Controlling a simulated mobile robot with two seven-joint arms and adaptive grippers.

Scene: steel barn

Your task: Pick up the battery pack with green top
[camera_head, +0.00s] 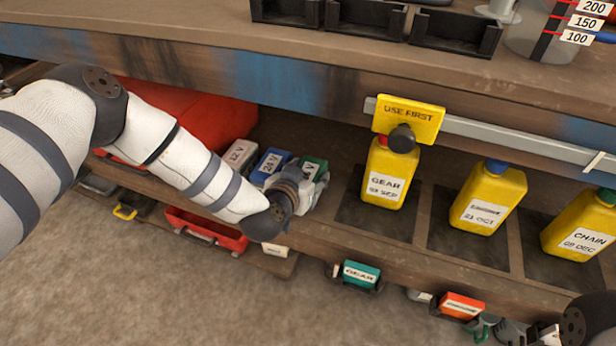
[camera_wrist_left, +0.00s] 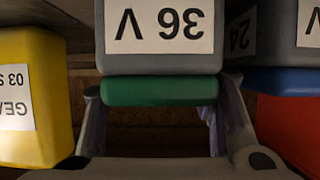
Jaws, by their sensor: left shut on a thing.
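The battery pack with green top (camera_head: 315,166) stands on the lower shelf, at the right end of a row of packs, partly hidden by my left gripper (camera_head: 303,182). In the left wrist view, the pack (camera_wrist_left: 160,62) has a grey body and an upside-down "36 V" label. Its green top (camera_wrist_left: 160,92) lies between the two fingers of my left gripper (camera_wrist_left: 162,98), which is shut on it. My right arm shows only at the bottom right corner of the head view, and its fingers are not clear.
A blue-topped pack (camera_head: 270,162) and a "12 V" pack (camera_head: 238,154) stand close on the left. A yellow "GEAR" bottle (camera_head: 388,180) stands on the right. The workbench edge (camera_head: 290,85) overhangs the shelf. A red case (camera_head: 190,112) lies behind my left arm.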

